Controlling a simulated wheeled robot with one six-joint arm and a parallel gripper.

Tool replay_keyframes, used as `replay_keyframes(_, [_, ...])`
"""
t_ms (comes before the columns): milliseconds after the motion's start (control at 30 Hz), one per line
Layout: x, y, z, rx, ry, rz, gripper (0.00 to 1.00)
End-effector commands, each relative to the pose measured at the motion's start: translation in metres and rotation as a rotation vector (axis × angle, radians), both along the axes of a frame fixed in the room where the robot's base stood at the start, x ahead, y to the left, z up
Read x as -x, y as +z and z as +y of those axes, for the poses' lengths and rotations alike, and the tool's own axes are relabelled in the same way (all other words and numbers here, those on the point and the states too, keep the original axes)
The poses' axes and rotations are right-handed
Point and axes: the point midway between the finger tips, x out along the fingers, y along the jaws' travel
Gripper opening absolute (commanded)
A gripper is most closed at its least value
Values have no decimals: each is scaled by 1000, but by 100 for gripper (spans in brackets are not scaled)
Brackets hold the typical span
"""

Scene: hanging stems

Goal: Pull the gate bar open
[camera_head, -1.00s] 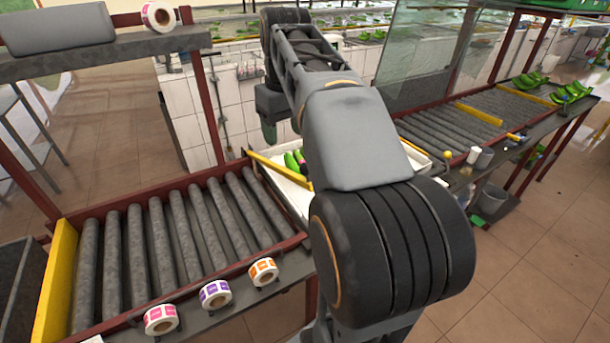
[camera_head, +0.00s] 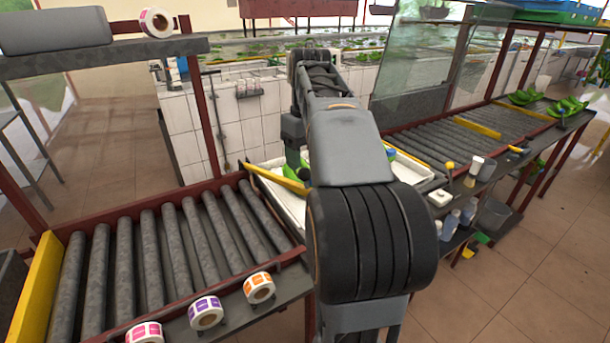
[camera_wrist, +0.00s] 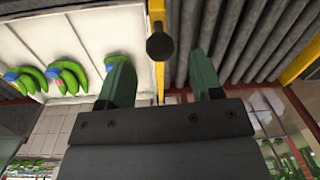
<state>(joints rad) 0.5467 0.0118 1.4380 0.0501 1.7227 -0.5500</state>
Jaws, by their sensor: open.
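The yellow gate bar (camera_head: 276,180) lies across the end of the roller conveyor, beside the white tray. In the wrist view the bar (camera_wrist: 159,78) runs up the middle, with a dark round knob (camera_wrist: 160,46) standing up near it. My gripper (camera_wrist: 158,60) is open, with one green finger on each side of the bar line. The knob shows between and just beyond the fingertips; I cannot tell whether they touch it. In the head view my gripper (camera_head: 293,158) is over the near-left part of the tray, partly hidden by my arm.
The white tray (camera_head: 297,207) holds green bananas; several bunches (camera_wrist: 68,76) show in the wrist view. Grey rollers (camera_head: 150,262) fill the left conveyor, with tape rolls (camera_head: 206,313) along its front edge. A second conveyor (camera_head: 425,148) and a glass panel (camera_head: 415,60) stand at right.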

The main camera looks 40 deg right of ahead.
Motion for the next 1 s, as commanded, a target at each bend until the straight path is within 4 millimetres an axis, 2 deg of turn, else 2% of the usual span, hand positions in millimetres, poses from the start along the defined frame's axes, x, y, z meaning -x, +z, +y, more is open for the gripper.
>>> replay_keyframes(100, [0,-18,1,0,0,1,59])
replay_keyframes(300, [0,-34,2,0,0,1,59])
replay_keyframes(700, [0,-39,2,1,0,0,59])
replay_keyframes(767, [0,-39,2,1,0,0,56])
replay_keyframes(1000, [0,-39,2,0,0,0,33])
